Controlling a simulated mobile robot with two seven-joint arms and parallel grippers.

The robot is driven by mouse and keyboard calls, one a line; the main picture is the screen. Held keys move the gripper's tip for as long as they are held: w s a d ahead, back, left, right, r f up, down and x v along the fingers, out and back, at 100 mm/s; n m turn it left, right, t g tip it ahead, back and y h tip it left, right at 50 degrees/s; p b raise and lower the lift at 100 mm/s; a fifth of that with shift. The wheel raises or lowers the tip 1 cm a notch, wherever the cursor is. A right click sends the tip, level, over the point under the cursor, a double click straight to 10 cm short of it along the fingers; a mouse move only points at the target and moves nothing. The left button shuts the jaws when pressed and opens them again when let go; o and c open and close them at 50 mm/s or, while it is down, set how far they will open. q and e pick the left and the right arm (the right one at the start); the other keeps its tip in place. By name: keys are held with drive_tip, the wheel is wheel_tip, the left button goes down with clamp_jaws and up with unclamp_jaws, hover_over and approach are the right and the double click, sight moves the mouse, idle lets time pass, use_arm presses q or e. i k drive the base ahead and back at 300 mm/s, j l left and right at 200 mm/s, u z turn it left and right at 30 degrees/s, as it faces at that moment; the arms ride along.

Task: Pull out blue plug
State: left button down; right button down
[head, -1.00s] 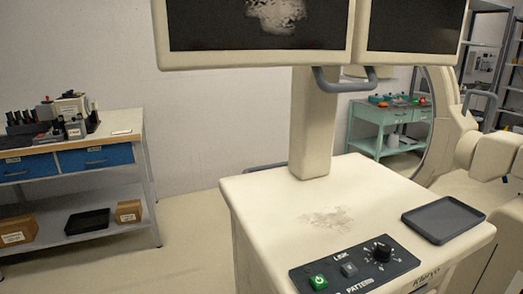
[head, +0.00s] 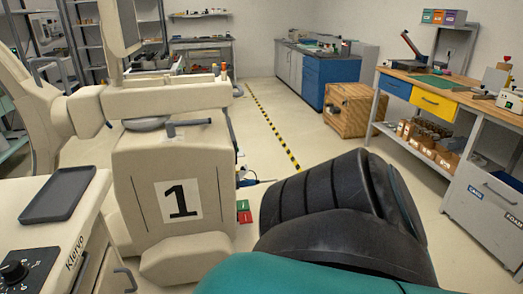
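A small blue-ended item (head: 252,183) sticks out low at the right side of the cream unit marked 1 (head: 145,200). It is too small to tell for sure whether it is the blue plug. A dark, thin length runs right from it, and a small pale piece is just above it. Neither of my grippers shows in the head view. A large black and teal part, which looks like my own arm, fills the lower right and hides the floor there.
Red and green blocks (head: 244,212) are on the floor beside the unit. A cream cart with a dark tray (head: 66,194) stands at left. A wooden crate (head: 350,109) and a workbench (head: 455,105) stand at right. The floor around the yellow-black stripe (head: 272,128) is clear.

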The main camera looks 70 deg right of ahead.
sight(247, 182)
drive_tip(key=z, duration=2.25)
drive_tip(key=i+l+z, duration=0.3)
drive_tip(key=i+l, duration=0.25)
drive_tip(key=i+l+z, duration=0.35)
drive_tip(key=i, duration=0.35)
drive_tip(key=i+l+z, duration=0.1)
drive_tip(key=i+z, duration=0.15)
drive_tip(key=i, duration=1.1)
drive_tip(key=i+l+u, duration=0.1)
drive_tip(key=i+u, duration=0.3)
drive_tip(key=i+l+u, duration=0.3)
drive_tip(key=i+u, duration=0.15)
drive_tip(key=i, duration=0.15)
drive_tip(key=i+u, duration=0.2)
drive_tip(key=u, duration=0.25)
drive_tip(key=i+l+u, duration=0.2)
drive_tip(key=u, duration=0.25)
drive_tip(key=i+l+u, duration=0.2)
drive_tip(key=u, duration=0.25)
drive_tip(key=i+l+u, duration=0.15)
drive_tip(key=u, duration=0.3)
drive_tip(key=l+u, duration=0.45)
drive_tip(key=i, duration=0.05)
